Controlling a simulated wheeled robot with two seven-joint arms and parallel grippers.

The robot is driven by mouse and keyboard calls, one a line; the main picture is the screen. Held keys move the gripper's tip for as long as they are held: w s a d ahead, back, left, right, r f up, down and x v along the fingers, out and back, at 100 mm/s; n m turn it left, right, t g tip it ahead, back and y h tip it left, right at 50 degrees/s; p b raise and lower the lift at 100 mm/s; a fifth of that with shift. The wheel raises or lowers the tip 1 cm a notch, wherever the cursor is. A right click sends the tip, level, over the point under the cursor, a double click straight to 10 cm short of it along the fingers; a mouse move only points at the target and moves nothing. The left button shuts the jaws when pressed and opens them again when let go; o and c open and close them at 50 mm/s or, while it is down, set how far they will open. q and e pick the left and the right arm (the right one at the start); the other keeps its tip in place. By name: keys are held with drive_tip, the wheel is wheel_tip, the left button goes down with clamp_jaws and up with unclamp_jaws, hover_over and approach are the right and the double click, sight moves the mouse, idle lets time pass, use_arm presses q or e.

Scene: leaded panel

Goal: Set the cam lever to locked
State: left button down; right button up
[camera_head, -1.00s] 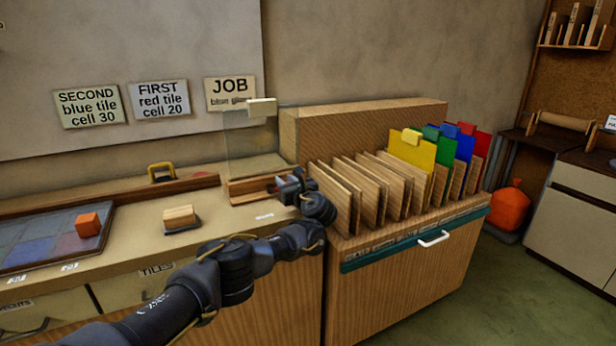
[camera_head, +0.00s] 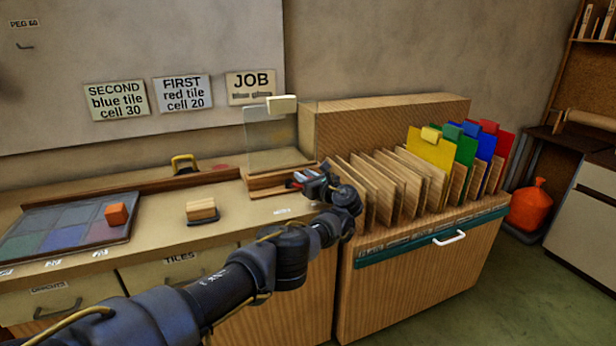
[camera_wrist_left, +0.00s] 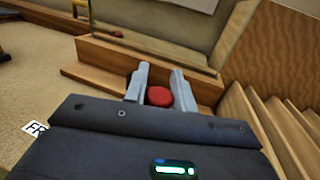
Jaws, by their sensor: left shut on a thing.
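The cam lever shows as a red knob (camera_wrist_left: 158,97) between my left fingers in the left wrist view, at the front of a wooden holder (camera_head: 262,190). My left gripper (camera_wrist_left: 161,86) is shut on the red knob. In the head view my left gripper (camera_head: 300,180) is at the right end of the holder. A clear glass pane (camera_head: 262,140) stands upright on the holder. The rest of the lever and any lock marking are hidden or too small to read. My right gripper is not in view.
A wooden rack with several upright dividers (camera_head: 375,185) stands close right of my left gripper. Coloured panels (camera_head: 430,150) stand in it. A tile tray (camera_head: 65,235) with an orange block (camera_head: 116,214) and a wooden-topped block (camera_head: 201,210) lie left on the bench.

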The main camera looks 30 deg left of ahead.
use_arm(q)
drive_tip(key=shift+s+f, duration=0.1)
drive_tip(key=c, duration=1.1)
unclamp_jaws()
drive_tip(key=shift+a, duration=0.1)
drive_tip(key=shift+c, duration=0.2)
drive_tip(key=shift+d+p, duration=0.3)
drive_tip(key=shift+d, duration=0.15)
drive_tip(key=p+v, duration=0.3)
drive_tip(key=v, duration=0.5)
drive_tip(key=shift+s+d+p, duration=0.25)
drive_tip(key=shift+d+p, duration=0.1)
drive_tip(key=shift+s+d, duration=0.3)
drive_tip(key=shift+d, duration=0.25)
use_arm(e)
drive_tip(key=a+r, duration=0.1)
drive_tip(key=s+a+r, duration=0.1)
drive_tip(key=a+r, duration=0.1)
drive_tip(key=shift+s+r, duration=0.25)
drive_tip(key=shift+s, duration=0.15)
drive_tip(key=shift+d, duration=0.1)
